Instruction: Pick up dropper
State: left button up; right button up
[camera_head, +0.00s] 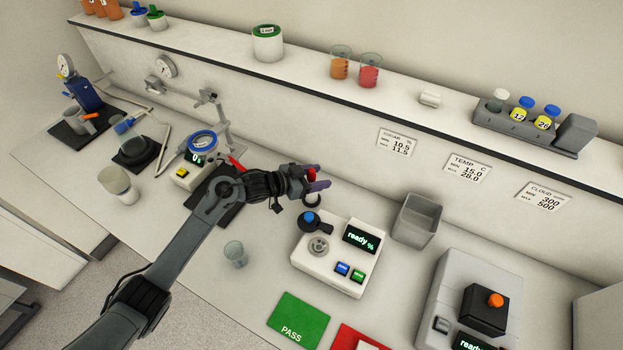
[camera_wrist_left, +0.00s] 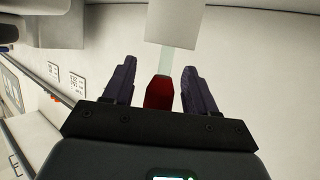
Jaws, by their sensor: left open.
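The dropper has a red bulb (camera_wrist_left: 160,92) and a pale, clear tube (camera_wrist_left: 165,60), and shows between my left fingers in the left wrist view. In the head view a bit of its red bulb (camera_head: 312,174) shows between the dark fingers, and its tube is hard to make out. My left gripper (camera_head: 319,181) is open, with one finger on each side of the bulb. The left wrist view (camera_wrist_left: 159,68) shows a gap between each finger and the bulb. Contact cannot be told from the head view. My right gripper is not in view.
A white meter reading "ready %" (camera_head: 318,263) stands just below my left gripper, with a grey bin (camera_head: 416,220) to its right. A clear beaker (camera_head: 235,254) stands near my forearm. A stand with a blue ring (camera_head: 202,141) is to the left. The shelf (camera_head: 215,50) runs behind.

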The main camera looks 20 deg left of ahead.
pick_arm(q)
jog(key=c, duration=0.7)
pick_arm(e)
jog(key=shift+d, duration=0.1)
